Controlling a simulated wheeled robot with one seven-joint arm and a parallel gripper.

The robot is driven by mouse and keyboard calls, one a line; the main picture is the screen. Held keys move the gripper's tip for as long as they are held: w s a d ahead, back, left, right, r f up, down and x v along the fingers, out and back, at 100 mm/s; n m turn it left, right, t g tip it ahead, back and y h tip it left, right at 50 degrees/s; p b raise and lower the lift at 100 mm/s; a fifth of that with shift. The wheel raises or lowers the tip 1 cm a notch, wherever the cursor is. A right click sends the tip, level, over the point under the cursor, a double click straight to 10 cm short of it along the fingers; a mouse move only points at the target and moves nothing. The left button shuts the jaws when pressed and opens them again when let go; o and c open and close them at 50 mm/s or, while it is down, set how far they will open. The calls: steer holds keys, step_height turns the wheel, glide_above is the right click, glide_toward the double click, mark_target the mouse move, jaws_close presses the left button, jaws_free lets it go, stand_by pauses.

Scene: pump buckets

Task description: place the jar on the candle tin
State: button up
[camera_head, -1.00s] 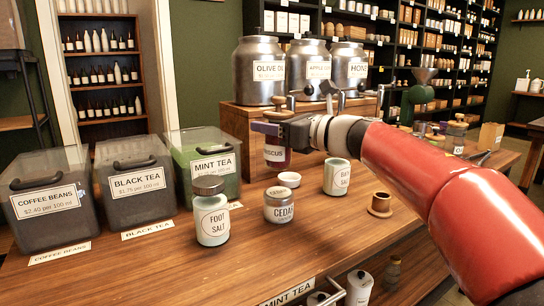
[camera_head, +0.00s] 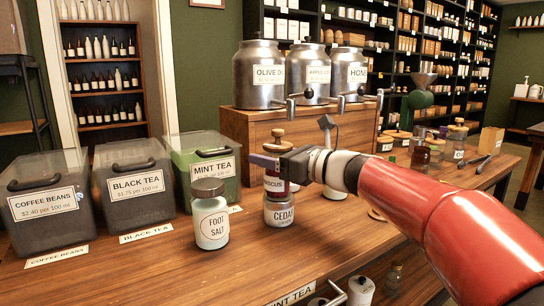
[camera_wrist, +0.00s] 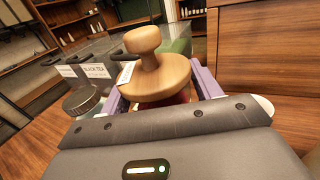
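The jar, dark red with a wooden knobbed lid and a hibiscus label (camera_head: 274,184), is upright in my gripper (camera_head: 268,163). The jar's wooden lid (camera_wrist: 158,76) fills the middle of the wrist view, with a purple finger on either side. My gripper is shut on the jar just below the lid. The candle tin, pale with a "CEDA…" label (camera_head: 279,216), stands on the table directly under the jar in the head view. The jar's base meets the tin's top edge there; I cannot tell whether they touch. The tin is hidden in the wrist view.
A foot salt jar (camera_head: 210,222) stands left of the tin. Tea and coffee bins (camera_head: 135,187) line the left, and a wooden box (camera_head: 238,122) with metal dispensers stands behind. The table front (camera_head: 190,268) is clear. My arm hides the right side.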

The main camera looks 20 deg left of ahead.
steer(key=shift+o, duration=0.5)
steer(key=shift+r, duration=0.1)
steer(key=shift+d, duration=0.15)
steer(key=b+v, duration=0.2)
steer(key=v, duration=0.9)
steer(key=shift+d, duration=0.3)
steer(key=shift+s+r, duration=0.1)
